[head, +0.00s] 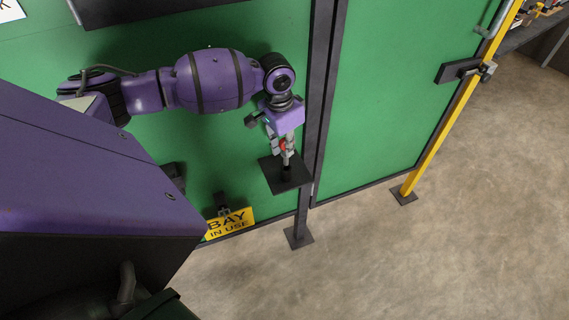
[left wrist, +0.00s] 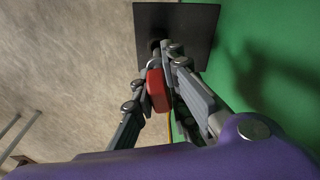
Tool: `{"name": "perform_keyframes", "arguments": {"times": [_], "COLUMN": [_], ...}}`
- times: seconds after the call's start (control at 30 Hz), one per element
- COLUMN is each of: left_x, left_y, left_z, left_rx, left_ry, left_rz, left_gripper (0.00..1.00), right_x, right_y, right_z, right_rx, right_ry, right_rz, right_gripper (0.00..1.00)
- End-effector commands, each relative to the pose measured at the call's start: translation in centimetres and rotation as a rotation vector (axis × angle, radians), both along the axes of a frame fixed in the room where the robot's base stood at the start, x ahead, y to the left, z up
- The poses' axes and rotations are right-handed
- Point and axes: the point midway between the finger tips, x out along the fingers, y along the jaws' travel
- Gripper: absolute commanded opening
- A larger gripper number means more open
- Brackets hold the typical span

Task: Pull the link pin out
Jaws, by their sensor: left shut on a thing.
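The link pin shows as a red grip (head: 282,145) between the fingers of my left gripper (head: 284,152), just above a black square plate (head: 272,181). In the left wrist view the red grip (left wrist: 157,91) lies between the two grey fingers of my left gripper (left wrist: 163,70), which is shut on it. Beyond the fingertips is the black plate (left wrist: 192,20) with a dark round part on it. The fingers hide the pin's shank, so I cannot tell how deep it sits. My right gripper is not in view.
Green panels (head: 385,90) with dark posts stand behind the gripper. A yellow post (head: 440,125) with a latch stands at the right. A yellow "BAY IN USE" sign (head: 230,223) hangs low on the panel. The concrete floor (head: 420,260) in front is clear.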

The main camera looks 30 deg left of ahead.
Motion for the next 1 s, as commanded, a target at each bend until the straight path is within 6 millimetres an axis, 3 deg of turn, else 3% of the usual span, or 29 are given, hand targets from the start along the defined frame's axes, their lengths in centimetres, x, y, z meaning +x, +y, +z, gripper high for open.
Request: {"name": "perform_keyframes", "arguments": {"times": [0.63,1.0], "left_x": [0.1,0.1], "left_y": [0.0,0.0], "left_z": [3.4,5.1], "left_rx": [0.0,-0.001], "left_ry": [-0.005,-0.002], "left_rz": [-0.001,0.0], "left_gripper": [0.0,0.0], "right_x": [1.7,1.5], "right_y": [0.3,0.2], "right_z": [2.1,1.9], "right_rx": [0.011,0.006], "right_ry": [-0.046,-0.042], "right_rz": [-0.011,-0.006], "right_gripper": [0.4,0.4]}}
